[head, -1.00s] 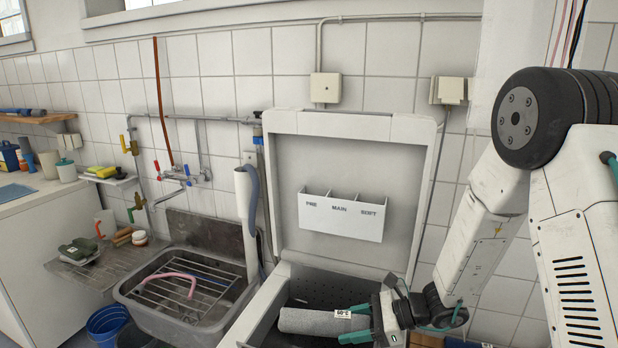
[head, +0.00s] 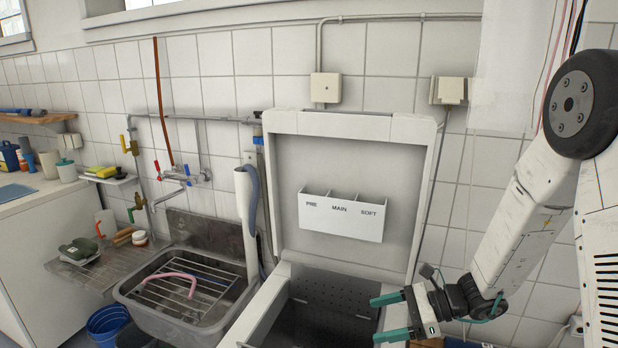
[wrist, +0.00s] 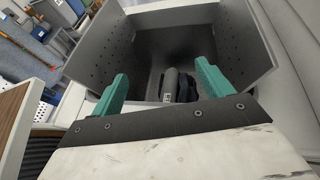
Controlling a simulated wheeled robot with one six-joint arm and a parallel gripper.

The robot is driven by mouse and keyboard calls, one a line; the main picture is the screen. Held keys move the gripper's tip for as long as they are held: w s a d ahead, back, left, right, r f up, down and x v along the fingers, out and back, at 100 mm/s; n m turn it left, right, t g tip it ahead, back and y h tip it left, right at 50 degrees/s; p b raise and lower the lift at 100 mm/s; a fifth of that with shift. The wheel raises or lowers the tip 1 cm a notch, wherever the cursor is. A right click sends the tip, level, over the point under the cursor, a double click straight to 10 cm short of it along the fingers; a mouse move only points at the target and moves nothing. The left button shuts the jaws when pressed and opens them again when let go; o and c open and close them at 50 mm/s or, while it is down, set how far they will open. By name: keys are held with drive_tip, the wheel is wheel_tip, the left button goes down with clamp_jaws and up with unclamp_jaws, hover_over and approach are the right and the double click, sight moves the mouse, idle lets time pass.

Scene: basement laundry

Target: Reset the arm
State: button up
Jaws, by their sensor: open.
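My gripper (head: 385,317) is open and empty at the right edge of the open top-loading washer (head: 270,305) in the head view. Its two teal fingers are spread apart and point left. In the wrist view my gripper (wrist: 160,85) is above the opening of the perforated drum (wrist: 235,65). A grey roll (wrist: 170,84) with a small label lies down in the drum between the fingers in that view, apart from them. Dark cloth (wrist: 188,87) lies beside it. The drum's bottom is hidden in the head view.
The raised lid (head: 345,165) stands behind the drum and carries a dispenser marked PRE, MAIN, SOFT (head: 340,215). A sink (head: 185,290) with a wire rack is left of the washer. Blue buckets (head: 107,323) stand on the floor.

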drive_tip(key=shift+d, duration=0.1)
drive_tip(key=s, duration=0.1)
drive_tip(key=s+n+g, duration=0.2)
drive_tip(key=shift+s+f, duration=0.25)
drive_tip(key=shift+s, duration=0.05)
drive_tip(key=s+d+r+n+h, duration=0.3)
drive_tip(key=s+r+n+h, duration=0.1)
drive_tip(key=s+r, duration=0.3)
drive_tip(key=s+d+r+n+t+h, duration=0.1)
drive_tip(key=s+d+r+n+h, duration=0.2)
drive_tip(key=s+r+n+h, duration=0.2)
drive_tip(key=s+d+r+n+h, duration=0.3)
drive_tip(key=s+r+n+h, duration=0.1)
drive_tip(key=s+r+n, duration=0.4)
drive_tip(key=shift+s+d+r+t, duration=0.4)
drive_tip(key=shift+s+r, duration=0.1)
drive_tip(key=shift+s, duration=0.5)
